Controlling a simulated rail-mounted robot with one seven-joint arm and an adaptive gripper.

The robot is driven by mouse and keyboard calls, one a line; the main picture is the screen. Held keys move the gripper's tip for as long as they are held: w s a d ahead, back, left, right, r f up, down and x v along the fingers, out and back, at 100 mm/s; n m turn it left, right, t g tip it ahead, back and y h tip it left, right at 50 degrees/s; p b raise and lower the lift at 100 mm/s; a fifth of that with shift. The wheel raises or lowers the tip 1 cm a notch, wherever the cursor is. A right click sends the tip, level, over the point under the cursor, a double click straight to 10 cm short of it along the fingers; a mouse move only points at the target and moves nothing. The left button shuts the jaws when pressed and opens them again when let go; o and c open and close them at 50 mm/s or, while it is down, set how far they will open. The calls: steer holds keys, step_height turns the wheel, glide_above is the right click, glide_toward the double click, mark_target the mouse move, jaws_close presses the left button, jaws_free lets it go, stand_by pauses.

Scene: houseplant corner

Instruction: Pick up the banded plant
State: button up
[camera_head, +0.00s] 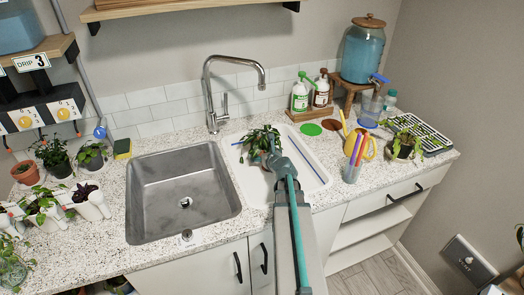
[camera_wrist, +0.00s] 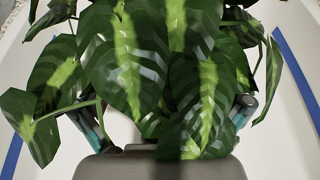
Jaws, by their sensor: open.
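A leafy plant (camera_head: 262,139) with dark green leaves stands in a white tray (camera_head: 308,184) with blue lines, right of the sink. In the wrist view its leaves (camera_wrist: 130,65) fill the middle and show pale green bands. My gripper (camera_head: 271,158) reaches in from the front, close against the foliage. In the wrist view my gripper (camera_wrist: 163,113) is open, one finger at each side of the lower leaves. The leaves hide the pot and stem, so I cannot tell whether the fingers touch them.
The steel sink (camera_head: 183,233) is left of the tray. A yellow watering can (camera_head: 358,145), a cup of sticks (camera_head: 353,165) and another plant (camera_head: 403,146) stand to the right. Soap bottles (camera_head: 300,97) and a faucet (camera_head: 209,100) are behind. Several potted plants crowd the left.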

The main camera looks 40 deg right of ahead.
steer(key=shift+x, duration=0.9)
steer(key=shift+r, duration=0.1)
steer(key=c, duration=1.6)
